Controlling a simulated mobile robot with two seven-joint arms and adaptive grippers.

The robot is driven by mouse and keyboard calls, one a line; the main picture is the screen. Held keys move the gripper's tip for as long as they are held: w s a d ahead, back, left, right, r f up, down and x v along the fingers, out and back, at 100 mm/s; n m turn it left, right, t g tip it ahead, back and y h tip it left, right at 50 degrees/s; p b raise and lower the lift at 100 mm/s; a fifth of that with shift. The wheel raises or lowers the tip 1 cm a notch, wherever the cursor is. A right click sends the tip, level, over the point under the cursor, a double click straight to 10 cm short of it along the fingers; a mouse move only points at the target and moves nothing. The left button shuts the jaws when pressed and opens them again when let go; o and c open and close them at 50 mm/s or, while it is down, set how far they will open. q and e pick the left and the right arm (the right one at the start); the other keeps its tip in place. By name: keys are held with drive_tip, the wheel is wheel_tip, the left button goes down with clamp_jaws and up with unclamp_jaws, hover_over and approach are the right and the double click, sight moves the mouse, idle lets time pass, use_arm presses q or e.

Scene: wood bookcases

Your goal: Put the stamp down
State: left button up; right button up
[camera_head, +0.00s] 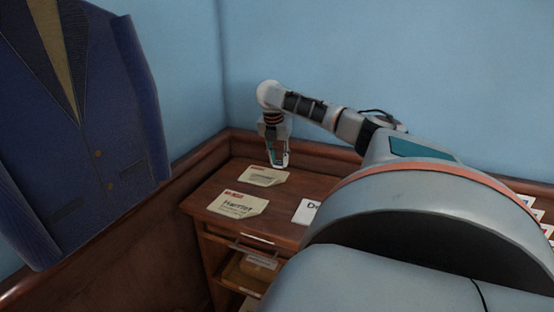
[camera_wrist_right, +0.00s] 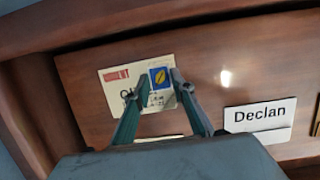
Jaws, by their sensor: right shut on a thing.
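The stamp (camera_wrist_right: 161,76) is a small blue piece with a yellow figure. In the right wrist view it sits between my right fingertips, over the upper right corner of a cream card (camera_wrist_right: 118,90) with a red mark. Whether it touches the card I cannot tell. My right gripper (camera_head: 277,162) is shut on the stamp, low over the far end of the wooden desk (camera_head: 212,188), by the back cream card (camera_head: 263,176). The fingers hide part of this card's writing. My left gripper is not in view.
A card marked "Harriet" (camera_head: 239,205) lies nearer the desk's front edge. A white "Declan" card (camera_wrist_right: 258,118) lies to the right. A raised wooden rim (camera_head: 300,148) bounds the desk at the back. A blue jacket (camera_head: 85,120) hangs at left. An open compartment (camera_head: 250,272) is below.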

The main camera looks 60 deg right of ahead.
sight(278, 165)
wheel_tip(278, 165, down, 4)
drive_tip(key=shift+f+b, duration=0.15)
drive_tip(key=shift+b, duration=0.4)
drive_tip(key=o, duration=0.8)
